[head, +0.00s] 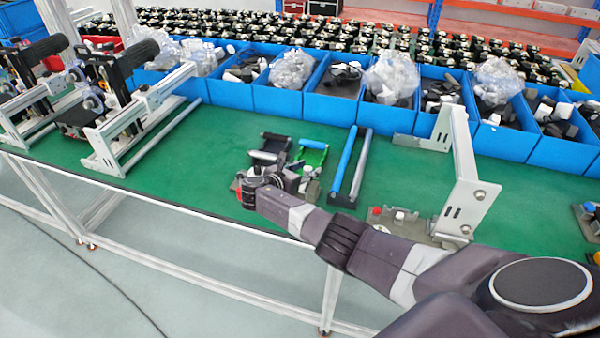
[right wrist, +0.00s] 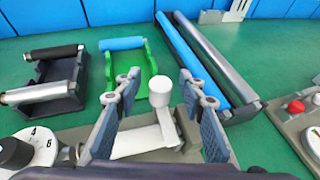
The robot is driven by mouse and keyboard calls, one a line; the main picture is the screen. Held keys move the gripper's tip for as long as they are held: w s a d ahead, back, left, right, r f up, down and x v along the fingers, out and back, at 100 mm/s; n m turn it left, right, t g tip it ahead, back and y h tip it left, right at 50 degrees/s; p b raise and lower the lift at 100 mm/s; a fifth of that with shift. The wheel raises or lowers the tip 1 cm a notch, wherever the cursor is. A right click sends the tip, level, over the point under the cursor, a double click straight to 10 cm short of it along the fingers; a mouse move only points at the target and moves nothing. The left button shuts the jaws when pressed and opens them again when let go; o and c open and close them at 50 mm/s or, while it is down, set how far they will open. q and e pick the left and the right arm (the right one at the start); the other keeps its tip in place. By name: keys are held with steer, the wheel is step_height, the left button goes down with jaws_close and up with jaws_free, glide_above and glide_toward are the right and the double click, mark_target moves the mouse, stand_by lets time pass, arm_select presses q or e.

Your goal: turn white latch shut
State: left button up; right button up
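The white latch (right wrist: 160,92) shows in the right wrist view as a round white knob on a flat pale lever (right wrist: 148,140), set on a grey fixture on the green bench. My right gripper (right wrist: 158,100) is open, with one finger to each side of the knob. Gaps show between the knob and both fingers, so it is not gripped. In the head view my right gripper (head: 288,180) is over the near edge of the bench, and my own arm and wrist hide most of the fixture and latch. My left gripper is not in view.
A black roller holder (right wrist: 45,80), a green holder (right wrist: 135,75) with a blue roller, and blue and grey rods (right wrist: 215,65) stand just behind the latch. A fixture with a red button (right wrist: 296,107) is right. Blue bins (head: 330,95) line the back.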

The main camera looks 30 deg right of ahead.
steer(key=v, duration=1.1)
steer(key=shift+a+r, duration=0.2)
steer(key=shift+a, duration=0.1)
steer(key=shift+s+f, duration=0.1)
steer(key=shift+s, duration=0.05)
